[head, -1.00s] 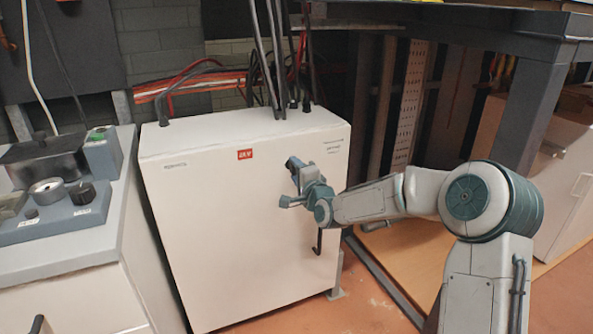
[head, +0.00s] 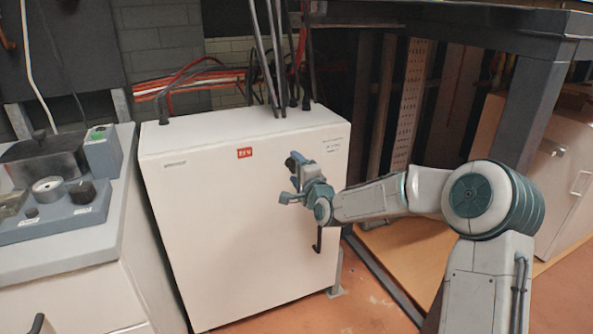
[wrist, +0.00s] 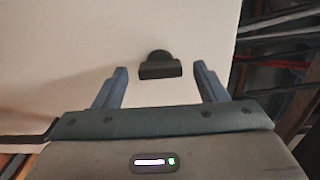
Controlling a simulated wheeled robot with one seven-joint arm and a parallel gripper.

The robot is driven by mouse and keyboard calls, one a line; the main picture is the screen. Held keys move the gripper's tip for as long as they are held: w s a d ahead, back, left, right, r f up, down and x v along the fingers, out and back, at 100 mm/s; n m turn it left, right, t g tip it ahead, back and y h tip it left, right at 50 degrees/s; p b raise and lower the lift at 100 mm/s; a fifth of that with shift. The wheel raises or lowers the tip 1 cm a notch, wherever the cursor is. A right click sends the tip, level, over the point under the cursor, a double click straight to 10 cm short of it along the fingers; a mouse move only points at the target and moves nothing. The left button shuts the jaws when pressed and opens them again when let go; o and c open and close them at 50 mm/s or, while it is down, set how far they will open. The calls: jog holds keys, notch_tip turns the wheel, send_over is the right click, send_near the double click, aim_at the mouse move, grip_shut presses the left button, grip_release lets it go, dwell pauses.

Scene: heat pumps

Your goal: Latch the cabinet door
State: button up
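The white cabinet (head: 230,230) stands in the middle of the head view, and its front door looks flush with the body. A dark latch knob (wrist: 160,66) with a flat bar sits on the white door in the wrist view. The bar lies roughly level across that picture. My gripper (head: 288,180) is in front of the door's upper right part. In the wrist view its two blue-grey fingers are apart, one on each side of the knob, with visible gaps. Nothing is held. In the head view my gripper largely hides the knob.
A dark handle (head: 318,240) is on the door below my gripper. Dark pipes (head: 268,60) rise from the cabinet top. A grey bench (head: 110,215) with small parts stands at left. A dark table leg (head: 530,115) stands at right.

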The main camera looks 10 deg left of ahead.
jog(key=p+v, duration=0.2)
jog(key=v, duration=1.1)
jog(key=shift+s+d+p, duration=0.2)
jog(key=shift+s+p, duration=0.15)
jog(key=shift+p, duration=0.05)
